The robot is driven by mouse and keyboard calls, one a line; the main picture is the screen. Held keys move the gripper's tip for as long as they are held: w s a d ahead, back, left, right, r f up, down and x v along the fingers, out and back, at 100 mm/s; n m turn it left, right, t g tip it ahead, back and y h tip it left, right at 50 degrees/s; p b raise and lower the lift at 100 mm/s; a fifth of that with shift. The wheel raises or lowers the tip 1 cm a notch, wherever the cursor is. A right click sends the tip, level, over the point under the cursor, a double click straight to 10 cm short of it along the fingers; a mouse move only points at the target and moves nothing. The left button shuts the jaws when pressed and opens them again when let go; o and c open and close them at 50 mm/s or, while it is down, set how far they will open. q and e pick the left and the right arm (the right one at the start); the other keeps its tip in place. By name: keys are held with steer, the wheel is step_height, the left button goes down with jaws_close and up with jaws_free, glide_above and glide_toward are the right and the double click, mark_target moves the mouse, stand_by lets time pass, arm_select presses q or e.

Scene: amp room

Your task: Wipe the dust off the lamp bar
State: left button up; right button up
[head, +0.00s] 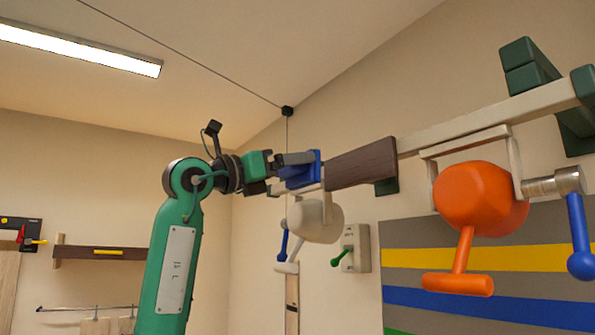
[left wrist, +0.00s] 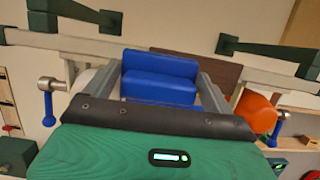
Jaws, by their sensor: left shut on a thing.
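The lamp bar (head: 490,120) is a long cream bar running along the wall, with an orange lamp (head: 480,200) and a white lamp (head: 316,220) hanging from it. A dark brown stretch (head: 360,166) covers part of the bar between the lamps; I cannot tell for sure that it is dust. My left gripper (head: 290,164) is shut on a blue block (head: 303,170), which is at the bar beside the left end of the brown stretch. In the left wrist view the block (left wrist: 160,78) sits between the fingers, partly hiding the brown stretch (left wrist: 217,71). My right gripper is out of view.
Dark green brackets (head: 530,68) hold the bar at the right. Blue-ended handles (head: 578,235) hang beside the lamps. A wall box with a green lever (head: 355,250) is below the bar. A shelf (head: 105,255) is on the left wall.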

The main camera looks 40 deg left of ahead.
arm_select(q)
steer(key=shift+s, duration=0.1)
steer(key=s, duration=0.1)
steer(key=s+a, duration=0.1)
steer(key=s, duration=0.1)
steer(key=shift+a, duration=0.15)
stand_by(0.4)
steer(key=shift+w, duration=0.2)
